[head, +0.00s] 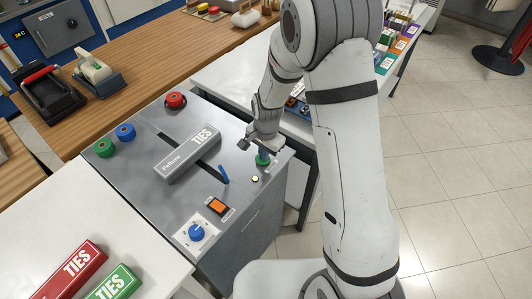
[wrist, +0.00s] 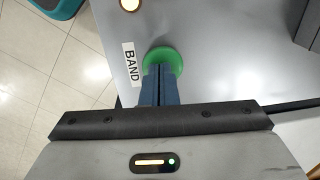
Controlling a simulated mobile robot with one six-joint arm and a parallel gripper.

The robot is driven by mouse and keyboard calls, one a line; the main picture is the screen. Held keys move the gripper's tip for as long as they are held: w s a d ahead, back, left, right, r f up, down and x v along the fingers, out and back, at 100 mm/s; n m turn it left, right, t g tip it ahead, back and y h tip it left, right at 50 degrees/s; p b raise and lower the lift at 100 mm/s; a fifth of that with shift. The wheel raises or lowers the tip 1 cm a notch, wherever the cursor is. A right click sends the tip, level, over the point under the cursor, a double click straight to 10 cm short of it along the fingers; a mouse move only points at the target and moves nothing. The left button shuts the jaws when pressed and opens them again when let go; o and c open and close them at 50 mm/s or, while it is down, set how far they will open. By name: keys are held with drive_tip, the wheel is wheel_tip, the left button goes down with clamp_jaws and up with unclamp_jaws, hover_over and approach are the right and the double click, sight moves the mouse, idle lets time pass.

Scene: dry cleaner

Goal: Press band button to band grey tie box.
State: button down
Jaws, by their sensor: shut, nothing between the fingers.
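The grey tie box (head: 188,153), marked TIES, lies across the dark slot on top of the grey banding machine (head: 247,222). The green band button (head: 263,159) is at the machine's right side; in the wrist view the green button (wrist: 163,62) sits beside a label reading BAND (wrist: 131,65). My gripper (head: 262,152) is shut and empty, its blue fingertips (wrist: 161,75) over the button. The fingertips overlap the button in both views; I cannot tell whether they touch it or how far it is pressed.
A round lamp (head: 255,179), orange switch (head: 217,206) and blue knob (head: 196,232) are on the machine's front right. Red (head: 175,100), blue (head: 125,131) and green (head: 104,147) knobs are at its back left. Red (head: 75,268) and green (head: 116,284) tie boxes lie on the white table.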

drive_tip(key=shift+s+d+f, duration=0.1)
drive_tip(key=shift+s+f, duration=0.3)
drive_tip(key=shift+f, duration=0.25)
wheel_tip(320, 180, up, 15)
drive_tip(key=p, duration=0.2)
drive_tip(key=shift+d, duration=0.25)
drive_tip(key=shift+w+r, duration=0.1)
drive_tip(key=shift+r, duration=0.05)
drive_tip(key=s+d+r+n+t, duration=0.1)
drive_tip(key=s+d+r+n, duration=0.2)
drive_tip(key=s+d+r, duration=0.3)
drive_tip(key=s+d+r+n+t, duration=0.1)
drive_tip(key=s+d+r+n, duration=0.3)
drive_tip(key=s, duration=0.9)
drive_tip(key=d+r, duration=0.2)
drive_tip(key=d, duration=0.2)
drive_tip(key=shift+d+n+h, duration=0.15)
drive_tip(key=shift+n+h, duration=0.15)
idle(0.7)
